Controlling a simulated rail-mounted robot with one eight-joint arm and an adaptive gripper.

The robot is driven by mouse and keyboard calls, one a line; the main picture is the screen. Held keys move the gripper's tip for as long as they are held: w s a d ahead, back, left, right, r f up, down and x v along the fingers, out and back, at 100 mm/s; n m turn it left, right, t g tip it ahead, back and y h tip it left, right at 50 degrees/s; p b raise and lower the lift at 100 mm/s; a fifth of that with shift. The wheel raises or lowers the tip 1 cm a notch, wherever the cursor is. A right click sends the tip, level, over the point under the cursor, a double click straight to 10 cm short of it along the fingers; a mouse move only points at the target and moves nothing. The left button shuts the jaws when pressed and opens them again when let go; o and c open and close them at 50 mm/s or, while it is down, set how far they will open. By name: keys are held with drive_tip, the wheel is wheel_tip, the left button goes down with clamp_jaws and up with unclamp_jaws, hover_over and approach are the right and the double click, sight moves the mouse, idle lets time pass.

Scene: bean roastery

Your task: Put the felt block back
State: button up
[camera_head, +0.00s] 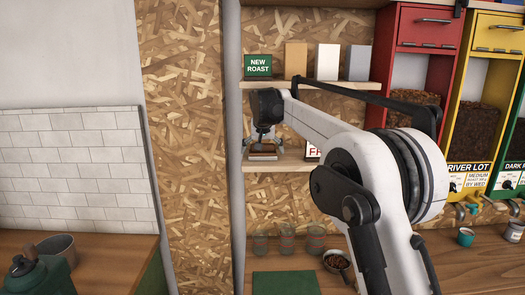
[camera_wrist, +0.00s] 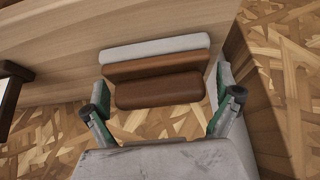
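The felt block (camera_wrist: 160,88) shows in the wrist view as a brown wooden piece with a pale grey layer along its far side. In the head view the block (camera_head: 263,154) is small, at the left end of the lower wall shelf (camera_head: 290,163). My gripper (camera_wrist: 162,88) has its two fingers spread, one beside each end of the block. The fingers look apart from the front brown part. In the head view my gripper (camera_head: 263,146) points down over the block. Whether the block rests fully on the shelf is hard to tell.
The upper shelf holds a green NEW ROAST sign (camera_head: 258,65) and several upright packs (camera_head: 328,62). A partly hidden sign (camera_head: 312,150) stands right of my gripper. Below are glass jars (camera_head: 286,240), a bowl of beans (camera_head: 337,262) and a green mat (camera_head: 284,283).

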sight(263, 157)
drive_tip(key=shift+r, duration=0.1)
drive_tip(key=b+v, duration=0.1)
drive_tip(key=v, duration=0.6)
drive_tip(key=shift+s+r, duration=0.15)
drive_tip(key=shift+r, duration=0.15)
drive_tip(key=shift+d, duration=0.15)
drive_tip(key=s+d+r, duration=0.1)
drive_tip(key=s+d, duration=0.8)
drive_tip(key=s, duration=0.4)
drive_tip(key=s+d, duration=0.9)
drive_tip(key=s, duration=0.3)
drive_tip(key=s+d+f, duration=0.3)
drive_tip(key=s+f, duration=0.3)
drive_tip(key=s, duration=0.3)
drive_tip(key=s+d+f, duration=0.3)
drive_tip(key=s+f, duration=0.3)
drive_tip(key=s, duration=0.3)
drive_tip(key=s+d+f+m, duration=0.1)
drive_tip(key=s+d+f, duration=0.2)
drive_tip(key=s+f, duration=0.4)
drive_tip(key=s, duration=0.2)
drive_tip(key=shift+s+t+h, duration=0.3)
drive_tip(key=shift+s, duration=0.1)
drive_tip(key=shift+f+b, duration=0.1)
drive_tip(key=shift+b, duration=0.2)
